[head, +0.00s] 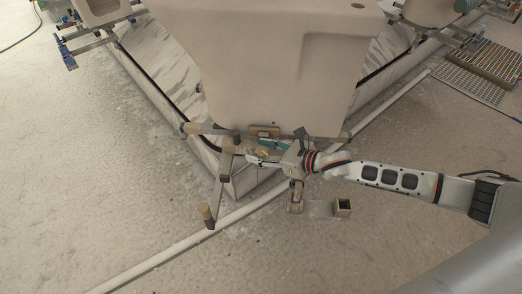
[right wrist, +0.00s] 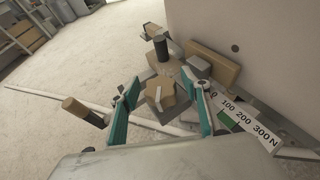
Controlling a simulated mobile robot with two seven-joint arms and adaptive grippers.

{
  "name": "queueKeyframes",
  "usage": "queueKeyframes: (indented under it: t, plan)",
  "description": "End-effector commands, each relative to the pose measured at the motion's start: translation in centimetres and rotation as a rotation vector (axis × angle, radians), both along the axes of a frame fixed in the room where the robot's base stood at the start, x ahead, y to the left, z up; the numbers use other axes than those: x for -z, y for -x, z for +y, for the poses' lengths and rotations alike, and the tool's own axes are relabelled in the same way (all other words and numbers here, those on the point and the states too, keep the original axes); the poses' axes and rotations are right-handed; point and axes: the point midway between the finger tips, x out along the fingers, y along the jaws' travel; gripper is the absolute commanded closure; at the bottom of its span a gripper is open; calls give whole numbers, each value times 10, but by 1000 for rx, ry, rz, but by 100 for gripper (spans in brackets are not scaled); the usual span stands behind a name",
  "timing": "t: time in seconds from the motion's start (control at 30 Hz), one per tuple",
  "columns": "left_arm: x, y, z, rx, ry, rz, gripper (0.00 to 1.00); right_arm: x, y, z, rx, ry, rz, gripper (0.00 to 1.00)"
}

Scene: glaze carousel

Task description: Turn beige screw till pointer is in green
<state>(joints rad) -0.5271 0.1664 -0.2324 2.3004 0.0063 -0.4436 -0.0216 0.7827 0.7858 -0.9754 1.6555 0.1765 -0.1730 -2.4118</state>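The beige screw (right wrist: 160,92), a lobed knob with a pale bar on its top, sits between the teal fingers of my right gripper (right wrist: 163,80) in the right wrist view. A gap shows on both sides of the screw, so the gripper looks open around it. The right finger hides part of the scale; I cannot make out the pointer. In the head view, the right gripper (head: 270,152) is at the clamp below the large beige body. My left gripper is not in view.
The large beige body (head: 265,70) rises behind the screw. A bracket arm with a tan end (head: 206,213) sticks out at the left. A dark-topped post (right wrist: 160,47) stands beyond the screw.

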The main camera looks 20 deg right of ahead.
Motion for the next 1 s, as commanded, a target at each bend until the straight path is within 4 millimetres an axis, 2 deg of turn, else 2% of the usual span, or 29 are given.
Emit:
queueKeyframes:
  t: [0.03,0.1,0.13,0.57,1.0]
  plan:
    - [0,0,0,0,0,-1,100,0,0,0,0,0,0,69]
    - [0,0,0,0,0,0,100,0,0,0,0,0,0,87]
    - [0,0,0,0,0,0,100,0,0,0,0,0,0,90]
    - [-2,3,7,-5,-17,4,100,-2,0,1,45,-1,-2,90]
    - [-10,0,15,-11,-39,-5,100,-6,0,2,311,-6,-2,90]
